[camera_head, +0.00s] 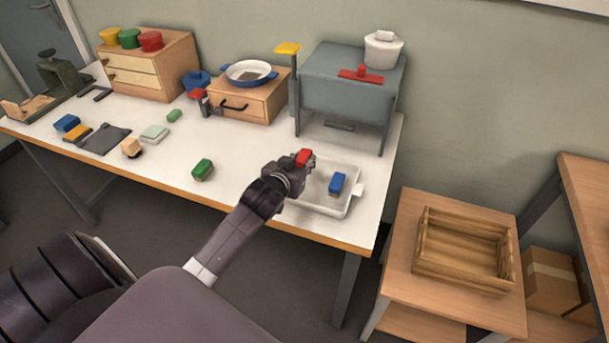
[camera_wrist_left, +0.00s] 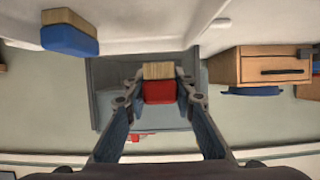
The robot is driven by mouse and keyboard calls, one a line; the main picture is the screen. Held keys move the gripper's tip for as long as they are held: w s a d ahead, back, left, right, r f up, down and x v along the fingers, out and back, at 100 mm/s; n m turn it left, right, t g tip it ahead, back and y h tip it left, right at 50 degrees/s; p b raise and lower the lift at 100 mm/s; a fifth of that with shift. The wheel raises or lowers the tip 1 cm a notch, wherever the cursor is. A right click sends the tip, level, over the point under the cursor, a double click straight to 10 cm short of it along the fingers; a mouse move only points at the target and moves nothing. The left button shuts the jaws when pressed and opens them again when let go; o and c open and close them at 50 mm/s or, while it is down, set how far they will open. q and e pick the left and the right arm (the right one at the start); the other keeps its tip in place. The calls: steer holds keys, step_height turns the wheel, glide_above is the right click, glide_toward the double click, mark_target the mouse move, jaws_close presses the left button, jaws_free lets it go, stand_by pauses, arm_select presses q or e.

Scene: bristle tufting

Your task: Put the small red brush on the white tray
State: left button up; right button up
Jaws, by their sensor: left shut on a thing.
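My left gripper (camera_head: 300,168) is over the left part of the white tray (camera_head: 345,207). It is shut on the small red brush (camera_head: 304,157), whose red back shows above the fingers in the head view. In the left wrist view the red brush (camera_wrist_left: 159,91) sits between the two fingers (camera_wrist_left: 159,97), with its pale bristle block at its upper side. A blue brush (camera_head: 337,184) stands in the tray to the right of the gripper; it also shows at upper left in the left wrist view (camera_wrist_left: 70,38). My right gripper is not in view.
A green brush (camera_head: 203,170) stands on the table left of the tray. The grey machine (camera_head: 345,85) with a white pot stands behind the tray. The table's front edge is close below the tray. A wooden crate (camera_head: 465,248) sits on a lower stand at right.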

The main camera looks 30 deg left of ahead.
arm_select(q)
steer(key=shift+f, duration=2.9)
steer(key=shift+f, duration=0.1)
steer(key=o, duration=0.8)
steer(key=shift+s, duration=0.1)
steer(key=v, duration=1.2)
